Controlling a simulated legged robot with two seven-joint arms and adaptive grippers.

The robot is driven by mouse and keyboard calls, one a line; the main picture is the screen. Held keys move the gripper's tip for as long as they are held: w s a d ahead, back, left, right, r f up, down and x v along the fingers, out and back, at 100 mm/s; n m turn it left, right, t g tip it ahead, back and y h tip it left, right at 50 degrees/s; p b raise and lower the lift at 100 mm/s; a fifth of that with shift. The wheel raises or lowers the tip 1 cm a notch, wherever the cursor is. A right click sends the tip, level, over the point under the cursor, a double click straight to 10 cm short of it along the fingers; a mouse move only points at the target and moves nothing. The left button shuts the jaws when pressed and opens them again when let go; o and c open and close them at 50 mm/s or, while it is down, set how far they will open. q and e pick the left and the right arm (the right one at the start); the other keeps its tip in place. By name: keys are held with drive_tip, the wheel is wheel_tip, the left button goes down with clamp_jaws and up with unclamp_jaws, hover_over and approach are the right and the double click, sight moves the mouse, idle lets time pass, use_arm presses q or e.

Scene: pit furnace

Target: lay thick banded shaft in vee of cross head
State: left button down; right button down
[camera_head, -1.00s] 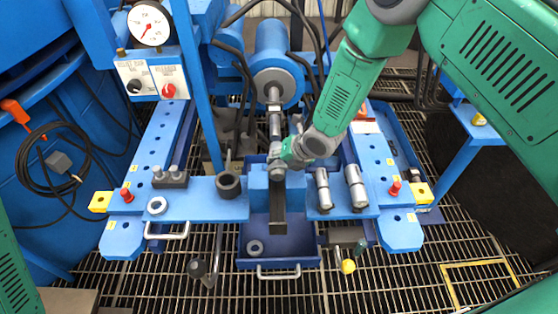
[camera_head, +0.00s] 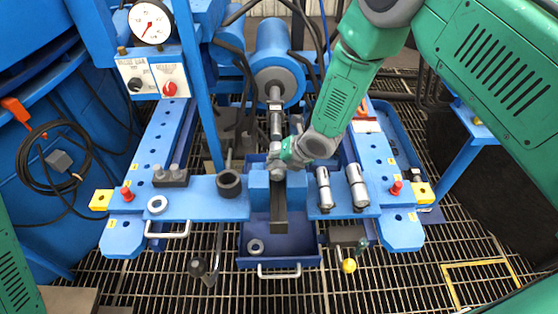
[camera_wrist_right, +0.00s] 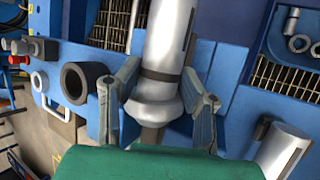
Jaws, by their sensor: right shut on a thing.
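The thick banded shaft (camera_wrist_right: 165,45) is silver with a dark band and a flared collar at its near end. In the wrist view it lies between the two fingers of my right gripper (camera_wrist_right: 157,108), which is shut on it. In the head view my right gripper (camera_head: 279,166) is over the middle of the blue cross head (camera_head: 258,190). The shaft (camera_head: 276,122) points away from it toward the ram. The gripper covers the vee, so I cannot tell whether the shaft touches it. My left gripper is not in view.
Two silver cylinders (camera_head: 324,188) (camera_head: 357,187) stand right of the cross head. A dark ring-shaped sleeve (camera_head: 229,184) and a small washer (camera_head: 157,205) are to the left. The blue ram cylinder (camera_head: 276,62) is behind. A blue tray (camera_head: 298,247) sits below in front.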

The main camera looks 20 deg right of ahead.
drive_tip(key=shift+w+f, duration=0.1)
drive_tip(key=shift+f, duration=0.05)
drive_tip(key=c, duration=1)
unclamp_jaws()
drive_tip(key=shift+s+f, duration=0.15)
drive_tip(key=shift+s, duration=0.1)
drive_tip(key=v, duration=1.2)
drive_tip(key=shift+w+a, duration=0.1)
